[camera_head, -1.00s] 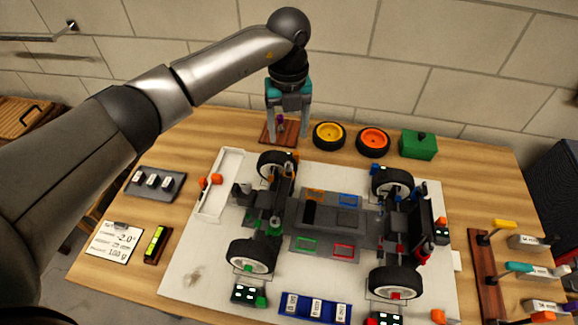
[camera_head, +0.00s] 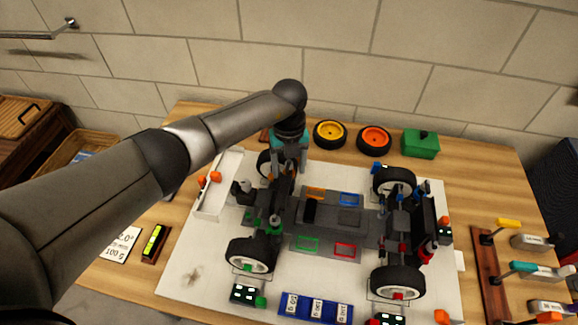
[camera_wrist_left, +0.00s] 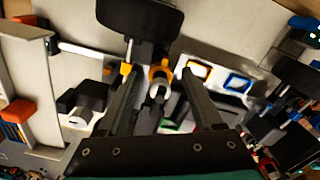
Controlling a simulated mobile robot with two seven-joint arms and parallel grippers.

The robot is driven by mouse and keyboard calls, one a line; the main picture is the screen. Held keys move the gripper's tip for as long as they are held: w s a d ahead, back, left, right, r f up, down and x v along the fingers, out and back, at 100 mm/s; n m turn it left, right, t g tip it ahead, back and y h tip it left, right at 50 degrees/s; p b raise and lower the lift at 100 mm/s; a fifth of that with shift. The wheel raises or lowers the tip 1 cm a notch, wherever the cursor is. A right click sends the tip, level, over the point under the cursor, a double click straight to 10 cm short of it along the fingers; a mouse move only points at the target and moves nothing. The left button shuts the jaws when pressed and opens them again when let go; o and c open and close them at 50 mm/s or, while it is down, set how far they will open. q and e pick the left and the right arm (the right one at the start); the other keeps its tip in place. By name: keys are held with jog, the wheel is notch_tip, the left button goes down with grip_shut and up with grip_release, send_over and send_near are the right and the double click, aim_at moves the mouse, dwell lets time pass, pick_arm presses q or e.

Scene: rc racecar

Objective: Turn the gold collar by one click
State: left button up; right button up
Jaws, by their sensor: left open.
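The gold collar (camera_wrist_left: 159,72) looks like a small orange-gold ring on the car's corner suspension, seen in the left wrist view. My left gripper (camera_wrist_left: 160,85) is open, with one dark finger on each side of the collar. I cannot tell whether either finger touches it. In the head view the left gripper (camera_head: 290,170) points down at the car's back left corner and largely hides the collar. The RC car (camera_head: 340,218) stands on a white board. My right gripper is not in view.
The back left wheel (camera_wrist_left: 140,20) is close beside the fingers. Yellow (camera_head: 330,133) and orange (camera_head: 374,140) spare wheels and a green box (camera_head: 421,143) stand behind. A white tray (camera_head: 212,205) lies left.

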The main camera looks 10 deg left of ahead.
pick_arm(q)
grip_shut()
dwell(0.4)
jog(key=shift+m, duration=0.3)
jog(key=m+b, duration=0.2)
jog(key=m, duration=0.2)
jog(key=m+b, duration=0.2)
jog(key=m, duration=0.2)
jog(key=shift+m, duration=0.4)
dwell(0.5)
grip_release()
